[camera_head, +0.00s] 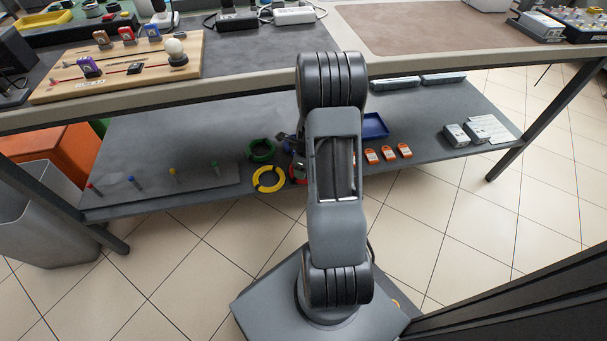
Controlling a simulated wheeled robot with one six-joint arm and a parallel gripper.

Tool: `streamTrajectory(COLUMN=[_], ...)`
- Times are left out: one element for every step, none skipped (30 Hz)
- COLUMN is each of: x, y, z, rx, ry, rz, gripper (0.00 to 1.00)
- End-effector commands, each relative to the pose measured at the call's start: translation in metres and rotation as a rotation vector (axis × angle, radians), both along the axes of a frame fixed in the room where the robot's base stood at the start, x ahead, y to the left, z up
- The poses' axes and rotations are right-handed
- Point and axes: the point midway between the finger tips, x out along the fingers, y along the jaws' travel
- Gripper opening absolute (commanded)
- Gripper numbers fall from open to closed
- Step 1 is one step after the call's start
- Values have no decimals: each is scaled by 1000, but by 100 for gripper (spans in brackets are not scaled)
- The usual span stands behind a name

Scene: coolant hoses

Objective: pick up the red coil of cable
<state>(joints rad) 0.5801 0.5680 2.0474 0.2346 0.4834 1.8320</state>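The red coil of cable (295,178) lies on the lower shelf, just right of the yellow coil. Only a thin left part of it shows; my arm hides the rest. My gripper (284,138) is mostly hidden behind my arm. Only a small dark part shows, above the red coil in the picture, near the green coil. I cannot see its fingers, whether it is open, or whether it touches anything.
A yellow coil (268,180) and a green coil (262,150) lie left of the red coil on the lower shelf (225,130). A blue tray (375,126) and orange items (388,154) lie to the right. The tabletop (250,62) overhangs the shelf.

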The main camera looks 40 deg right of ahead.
Motion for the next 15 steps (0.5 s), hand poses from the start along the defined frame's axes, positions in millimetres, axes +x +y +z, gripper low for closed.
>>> streamTrajectory(x=[1,1,2,2,2,3,3,3,3,4,4,4,5,5,6], y=[0,0,1,1,1,2,2,2,2,2,3,3,3,3,4], z=[-12,-15,-19,-22,-24,-26,-27,-28,-28,-29,-30,-31,-33,-35,-39], rx=[1,1,0,0,-1,-1,0,0,0,-1,-1,-1,-1,-1,0], ry=[0,0,0,0,1,1,0,0,0,0,0,0,0,0,0], rz=[0,0,1,1,2,2,3,4,4,5,5,6,6,6,7], gripper=[59,59,59,59,59,59,59,59,59,59,59,59,59,59,59])
